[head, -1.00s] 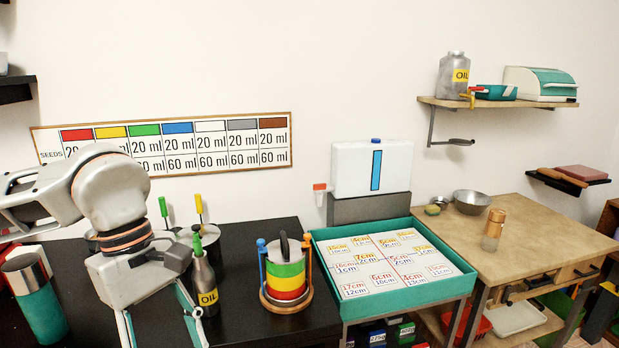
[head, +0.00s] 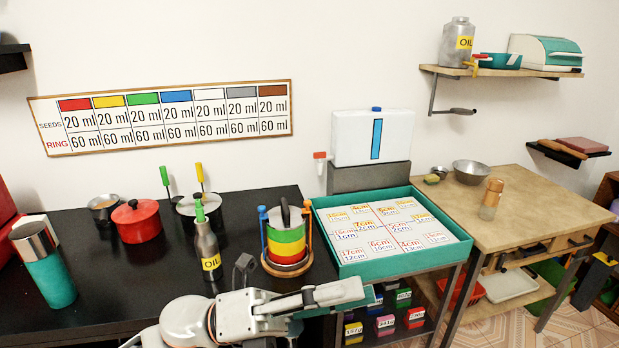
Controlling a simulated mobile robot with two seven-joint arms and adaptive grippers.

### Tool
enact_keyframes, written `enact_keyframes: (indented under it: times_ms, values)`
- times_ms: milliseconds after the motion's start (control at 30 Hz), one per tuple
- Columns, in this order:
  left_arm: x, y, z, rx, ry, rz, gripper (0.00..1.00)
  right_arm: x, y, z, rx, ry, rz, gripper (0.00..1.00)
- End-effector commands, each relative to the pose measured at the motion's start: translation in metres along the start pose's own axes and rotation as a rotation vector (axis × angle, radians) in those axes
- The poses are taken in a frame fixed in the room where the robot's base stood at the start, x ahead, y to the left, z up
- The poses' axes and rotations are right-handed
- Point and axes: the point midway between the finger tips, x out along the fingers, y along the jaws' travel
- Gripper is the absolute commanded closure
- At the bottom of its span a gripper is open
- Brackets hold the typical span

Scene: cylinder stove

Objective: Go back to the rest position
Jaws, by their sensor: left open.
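My left gripper (head: 348,299) is low in the head view, with its arm coming in from the bottom left. Its fingers point right, in front of the teal tray's front left corner. It is open, and I see nothing between its fingers. My right gripper is out of view.
A black table (head: 100,265) carries an oil bottle (head: 208,250), a striped cylinder stack (head: 286,243), a red pot (head: 137,221) and a teal flask (head: 45,265). A teal tray (head: 350,262) of number cards stands right of it, beside a wooden table (head: 540,205).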

Motion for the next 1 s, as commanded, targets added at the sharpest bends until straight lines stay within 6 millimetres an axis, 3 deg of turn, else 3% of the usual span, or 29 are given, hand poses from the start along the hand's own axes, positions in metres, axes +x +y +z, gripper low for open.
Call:
enact_keyframes:
  times_ms: [167, 233, 333, 433, 567, 700, 900, 1000]
  values:
    - [-0.042, 0.046, 0.034, -0.333, -0.376, 0.022, 0.51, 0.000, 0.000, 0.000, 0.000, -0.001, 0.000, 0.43]
    - [-0.068, 0.070, 0.041, -0.466, -0.524, 0.036, 0.51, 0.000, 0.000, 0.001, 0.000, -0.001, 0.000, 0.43]
    - [-0.114, 0.108, 0.039, -0.659, -0.738, 0.058, 0.51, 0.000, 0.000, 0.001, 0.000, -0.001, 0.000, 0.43]
    - [-0.167, 0.148, 0.022, -0.852, -0.953, 0.083, 0.51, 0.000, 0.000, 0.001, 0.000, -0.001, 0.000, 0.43]
    - [-0.234, 0.191, -0.020, -1.071, -1.208, 0.112, 0.51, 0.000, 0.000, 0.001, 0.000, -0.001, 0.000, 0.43]
    - [-0.300, 0.225, -0.083, -1.276, -1.461, 0.144, 0.51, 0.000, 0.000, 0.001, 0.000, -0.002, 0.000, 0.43]
    - [-0.371, 0.245, -0.181, -1.499, -1.767, 0.182, 0.51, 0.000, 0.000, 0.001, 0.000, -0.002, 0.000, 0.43]
    - [-0.393, 0.247, -0.218, -1.567, -1.869, 0.194, 0.51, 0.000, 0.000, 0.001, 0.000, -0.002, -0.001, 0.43]
